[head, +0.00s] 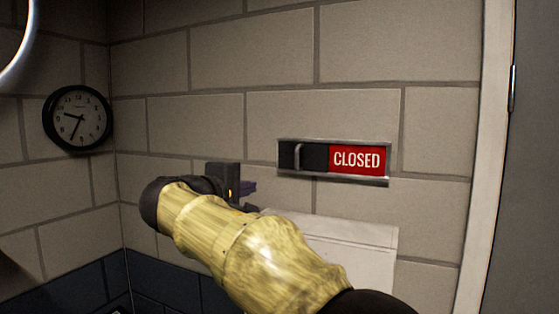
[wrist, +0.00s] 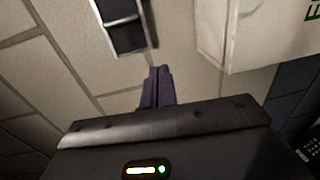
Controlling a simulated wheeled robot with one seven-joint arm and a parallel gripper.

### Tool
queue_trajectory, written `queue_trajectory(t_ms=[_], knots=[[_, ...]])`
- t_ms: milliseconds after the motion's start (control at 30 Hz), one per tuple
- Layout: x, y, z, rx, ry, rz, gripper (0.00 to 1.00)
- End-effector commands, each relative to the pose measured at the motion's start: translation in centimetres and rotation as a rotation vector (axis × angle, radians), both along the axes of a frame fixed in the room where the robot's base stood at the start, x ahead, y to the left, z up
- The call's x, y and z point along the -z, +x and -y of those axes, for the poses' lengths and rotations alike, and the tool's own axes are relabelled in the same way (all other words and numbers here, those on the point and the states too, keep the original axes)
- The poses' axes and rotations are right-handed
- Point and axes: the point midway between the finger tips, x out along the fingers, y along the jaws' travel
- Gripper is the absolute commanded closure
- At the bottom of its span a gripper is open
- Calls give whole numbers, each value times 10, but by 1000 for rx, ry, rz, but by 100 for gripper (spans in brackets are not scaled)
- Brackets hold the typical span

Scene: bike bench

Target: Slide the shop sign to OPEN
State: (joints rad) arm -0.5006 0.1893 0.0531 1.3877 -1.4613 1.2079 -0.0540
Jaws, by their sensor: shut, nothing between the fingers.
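The shop sign (head: 333,161) is a framed slider on the block wall in the head view. Its red panel reads CLOSED on the right, and a dark slider with a pale upright handle (head: 298,156) covers the left part. My gripper (head: 248,187) is left of and a little below the sign, apart from it, seen past my arm. In the wrist view my gripper (wrist: 157,84) has its purple fingers together and empty. The dark end of the sign (wrist: 124,30) shows above and left of the fingers there; the red panel is out of that view.
A white box (head: 350,245) is below the sign, behind my arm; it also shows at upper right in the wrist view (wrist: 262,38). A round clock (head: 77,119) hangs on the left wall. A pale door frame (head: 484,160) stands right of the sign.

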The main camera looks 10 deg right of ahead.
Motion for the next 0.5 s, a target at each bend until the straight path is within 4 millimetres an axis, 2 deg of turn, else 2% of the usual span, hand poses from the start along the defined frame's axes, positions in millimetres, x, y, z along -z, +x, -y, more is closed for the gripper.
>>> queue_trajectory(t_ms=[33, 133, 500], knots=[[-23, -3, -6, 6, -21, 46, 100], [-45, -8, -9, 23, -47, 97, 100], [-47, -7, -7, 26, -53, 104, 100]])
